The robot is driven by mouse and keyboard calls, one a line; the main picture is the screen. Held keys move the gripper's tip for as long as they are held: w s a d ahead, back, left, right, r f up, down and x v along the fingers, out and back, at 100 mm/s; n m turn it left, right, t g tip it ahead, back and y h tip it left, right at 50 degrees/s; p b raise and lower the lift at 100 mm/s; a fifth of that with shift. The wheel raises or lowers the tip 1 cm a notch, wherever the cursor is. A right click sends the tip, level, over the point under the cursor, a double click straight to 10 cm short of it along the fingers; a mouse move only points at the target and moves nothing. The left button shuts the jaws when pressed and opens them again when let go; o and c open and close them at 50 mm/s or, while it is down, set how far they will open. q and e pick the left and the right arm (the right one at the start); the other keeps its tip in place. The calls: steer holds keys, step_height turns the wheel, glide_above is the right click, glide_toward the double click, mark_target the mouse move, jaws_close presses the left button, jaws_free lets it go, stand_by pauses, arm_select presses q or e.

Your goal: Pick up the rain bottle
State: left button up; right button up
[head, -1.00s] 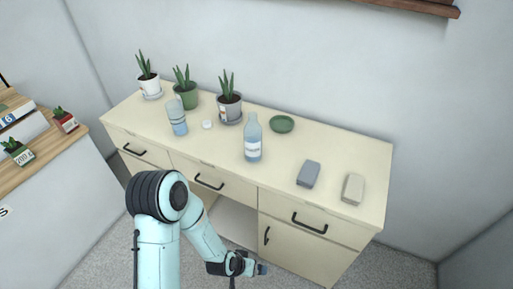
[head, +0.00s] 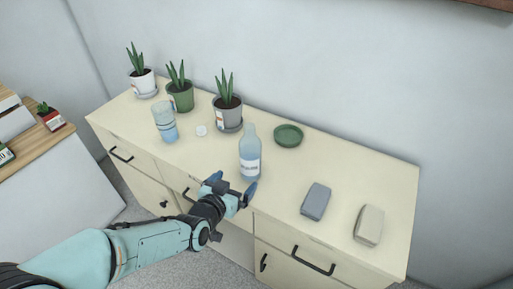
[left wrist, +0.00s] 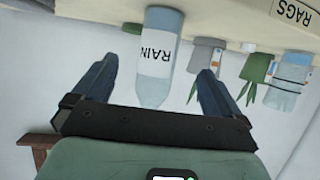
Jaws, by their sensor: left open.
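The rain bottle (head: 250,157) is a clear bluish bottle with a white label. It stands upright near the front edge of the cream cabinet top. In the left wrist view the bottle (left wrist: 155,72) appears upside down, its label reading RAIN, between the two fingers. My left gripper (head: 232,188) is open, just in front of the bottle at the cabinet's front edge. The fingers (left wrist: 152,84) are spread to either side of the bottle in the wrist picture and nothing is gripped. Whether they reach around it I cannot tell. My right gripper is not in view.
The cabinet top (head: 280,182) also holds a blue-banded glass (head: 165,127) and several potted plants at left. A green dish (head: 288,135) is behind the bottle. A grey block (head: 315,201) and a beige block (head: 368,225) lie at right. The wall is behind.

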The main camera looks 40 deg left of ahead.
mark_target(247, 170)
arm_select(q)
steer(key=shift+p+x, duration=0.85)
steer(key=shift+p, duration=0.35)
steer(key=x, duration=0.4)
steer(key=shift+w+f, duration=0.25)
steer(key=shift+w, duration=0.05)
steer(key=shift+x, duration=3.2)
steer(key=shift+s+f, duration=0.1)
steer(key=shift+f, duration=0.05)
steer(key=c, duration=1.2)
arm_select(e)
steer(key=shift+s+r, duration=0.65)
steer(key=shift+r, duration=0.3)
